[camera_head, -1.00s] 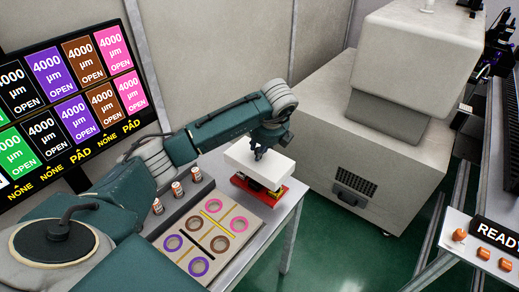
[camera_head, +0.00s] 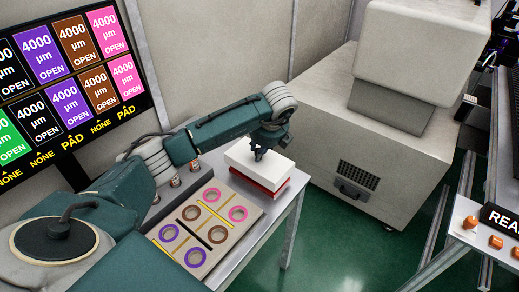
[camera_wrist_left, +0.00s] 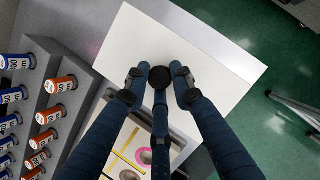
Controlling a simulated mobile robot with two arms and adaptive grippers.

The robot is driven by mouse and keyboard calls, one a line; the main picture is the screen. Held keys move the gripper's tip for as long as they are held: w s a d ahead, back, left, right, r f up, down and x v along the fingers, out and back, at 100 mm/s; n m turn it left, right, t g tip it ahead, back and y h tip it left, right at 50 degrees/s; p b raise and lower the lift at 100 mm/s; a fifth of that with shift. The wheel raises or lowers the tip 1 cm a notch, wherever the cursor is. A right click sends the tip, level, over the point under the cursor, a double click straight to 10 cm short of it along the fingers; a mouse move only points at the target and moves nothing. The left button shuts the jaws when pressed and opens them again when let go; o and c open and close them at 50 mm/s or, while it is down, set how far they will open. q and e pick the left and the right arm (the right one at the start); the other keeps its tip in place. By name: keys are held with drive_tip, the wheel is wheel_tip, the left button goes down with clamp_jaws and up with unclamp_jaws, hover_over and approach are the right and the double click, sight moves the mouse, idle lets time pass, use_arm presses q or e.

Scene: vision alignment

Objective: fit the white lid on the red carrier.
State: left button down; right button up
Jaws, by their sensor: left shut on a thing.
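The white lid (camera_head: 281,167) is a flat box-like cover at the far end of the small table. It is level and sits on or very close above the red carrier (camera_head: 268,193), of which only a low red strip shows below it. My left gripper (camera_head: 261,154) points down at the lid's top and is shut on its handle. In the left wrist view, its fingers (camera_wrist_left: 161,78) close around a dark round knob (camera_wrist_left: 179,70) on the lid (camera_wrist_left: 150,38). The carrier's contents are hidden under the lid. My right gripper is not in view.
A board (camera_head: 243,222) with coloured rings lies on the table in front of the carrier. A rack with orange-and-white cylinders (camera_wrist_left: 53,85) stands to its left. A large beige machine (camera_head: 375,150) is behind to the right, beyond green floor.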

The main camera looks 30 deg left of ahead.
use_arm(q)
drive_tip(key=shift+f+b, duration=1.35)
drive_tip(key=shift+f, duration=0.55)
drive_tip(key=c, duration=1.4)
unclamp_jaws()
drive_tip(key=shift+r, duration=0.1)
drive_tip(key=v, duration=1.2)
